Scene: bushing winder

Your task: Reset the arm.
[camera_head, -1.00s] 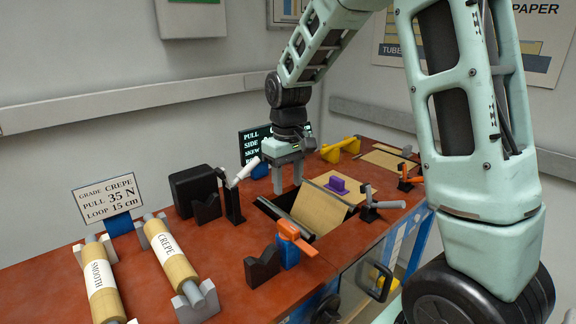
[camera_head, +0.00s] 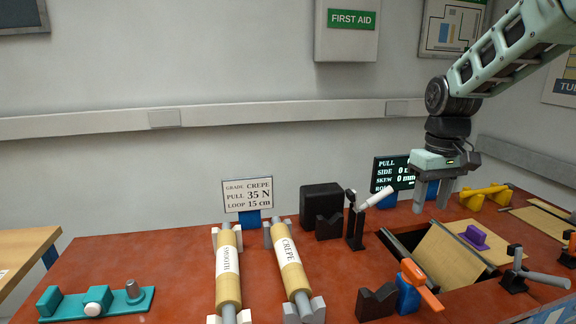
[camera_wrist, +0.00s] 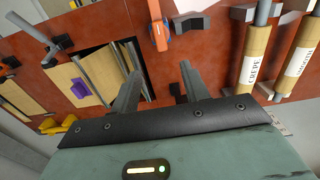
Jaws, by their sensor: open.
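My gripper (camera_head: 434,200) is open and empty, pointing down above the back edge of the red bench (camera_head: 150,262). The arm reaches in from the upper right in the head view. The gripper partly hides the dark display (camera_head: 394,172) behind it.
Rolls labelled SMOOTH (camera_head: 228,270) and CREPE (camera_head: 289,262) lie in cradles left of the slot. A sign (camera_head: 248,194) reads CREPE, 35 N, 15 cm. An orange-handled clamp (camera_head: 420,285) and a grey lever (camera_head: 374,198) stand near the slot. A teal fixture (camera_head: 95,302) sits at front left.

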